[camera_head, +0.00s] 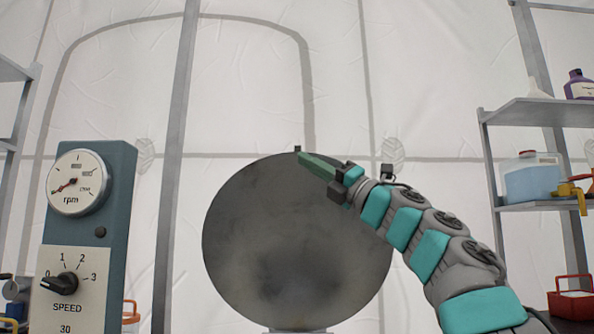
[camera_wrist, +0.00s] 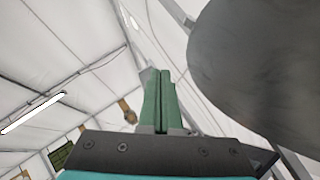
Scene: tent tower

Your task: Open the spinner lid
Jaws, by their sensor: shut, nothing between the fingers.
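The spinner lid, a large round dark-grey disc (camera_head: 290,240), stands up facing the head camera, raised at a steep angle. A small dark tab (camera_head: 297,149) sits on its top rim. My gripper (camera_head: 303,157) has its green fingers at the upper rim of the disc, with the tips close to the tab. I cannot tell whether they touch it. In the wrist view the green fingers (camera_wrist: 161,75) are shut together and empty, and the grey disc (camera_wrist: 260,65) is to their right, apart from them. The spinner's body below the disc is mostly out of view.
A blue control panel (camera_head: 118,220) with an rpm gauge (camera_head: 77,183) and a speed knob (camera_head: 66,283) stands left of the disc. A shelf (camera_head: 535,112) with a jug (camera_head: 531,180) and bottle is at right. White tent wall is behind.

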